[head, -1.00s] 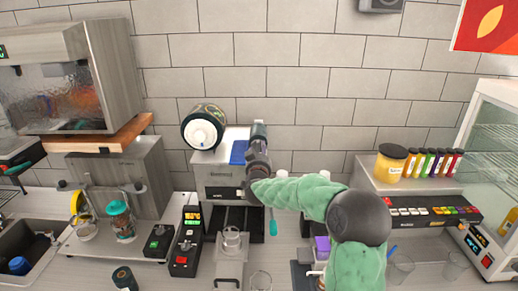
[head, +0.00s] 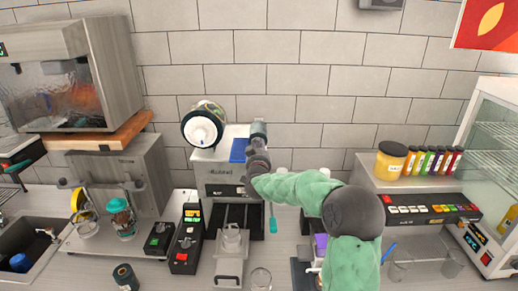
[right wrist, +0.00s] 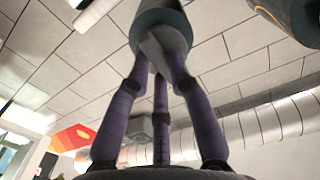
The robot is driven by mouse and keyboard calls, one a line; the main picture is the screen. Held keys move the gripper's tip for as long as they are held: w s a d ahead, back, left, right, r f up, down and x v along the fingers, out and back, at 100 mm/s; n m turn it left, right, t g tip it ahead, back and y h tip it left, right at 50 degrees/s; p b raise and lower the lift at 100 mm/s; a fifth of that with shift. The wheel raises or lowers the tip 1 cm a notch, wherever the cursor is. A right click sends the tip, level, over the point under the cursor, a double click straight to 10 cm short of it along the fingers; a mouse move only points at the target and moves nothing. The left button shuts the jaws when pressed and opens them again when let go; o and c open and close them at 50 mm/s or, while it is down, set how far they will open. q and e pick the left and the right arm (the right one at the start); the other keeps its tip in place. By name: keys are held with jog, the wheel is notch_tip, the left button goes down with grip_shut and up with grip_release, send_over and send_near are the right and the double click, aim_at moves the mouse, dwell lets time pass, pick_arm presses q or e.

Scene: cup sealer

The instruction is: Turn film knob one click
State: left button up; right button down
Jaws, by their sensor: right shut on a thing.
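The cup sealer (head: 222,172) is a pale box against the tiled wall, with a film roll (head: 203,127) with a white hub at its upper left. The film knob (head: 258,129) is a grey-green cylinder at the sealer's upper right, beside a blue panel. My right gripper (head: 257,146) is shut on the knob from below in the head view. My left gripper is not in view.
A teal-handled tool (head: 273,224) hangs right of the sealer. Several small containers stand on the counter.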

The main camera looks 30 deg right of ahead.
jog(key=shift+a+f+m+b, duration=0.1)
jog(key=shift+f+m+b, duration=0.15)
jog(key=shift+m+b, duration=3.35)
jog(key=shift+d+f+m+b, duration=0.1)
jog(key=shift+f+m+b, duration=0.1)
jog(key=shift+m+b, duration=3.3)
jog(key=shift+a+f+m+b, duration=0.1)
jog(key=shift+f+m+b, duration=0.15)
jog(key=shift+m+b, duration=3.35)
jog(key=shift+m+p, duration=1.1)
jog(key=shift+m, duration=0.1)
jog(key=c, duration=1.1)
grip_release()
jog(key=shift+r, duration=0.1)
jog(key=v, duration=1.2)
